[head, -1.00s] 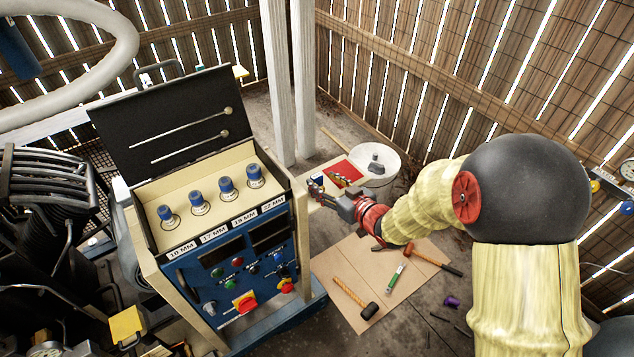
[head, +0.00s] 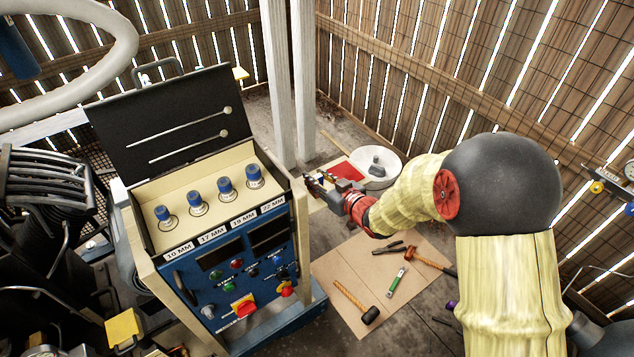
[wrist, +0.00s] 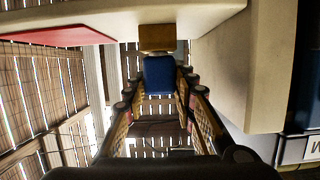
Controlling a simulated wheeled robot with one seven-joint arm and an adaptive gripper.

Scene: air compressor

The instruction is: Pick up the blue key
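The blue key shows in the wrist view as a blue block (wrist: 159,75) with a brass-coloured piece (wrist: 157,38) at its upper end. It lies straight ahead, between the ends of my gripper's fingers (wrist: 161,88). The fingers stand apart on either side of it, with a narrow gap visible at the sides; I cannot tell how deep it sits between them. In the head view my gripper (head: 314,184) is at the light-coloured board beside the blue control panel, and it largely hides the key there.
A red patch (head: 348,171) lies on the board behind my gripper, with a white bucket (head: 384,162) to its right. The blue control panel (head: 232,267) stands close on the left. A cardboard sheet (head: 349,261) with hammers, pliers and a green-handled tool lies on the floor below.

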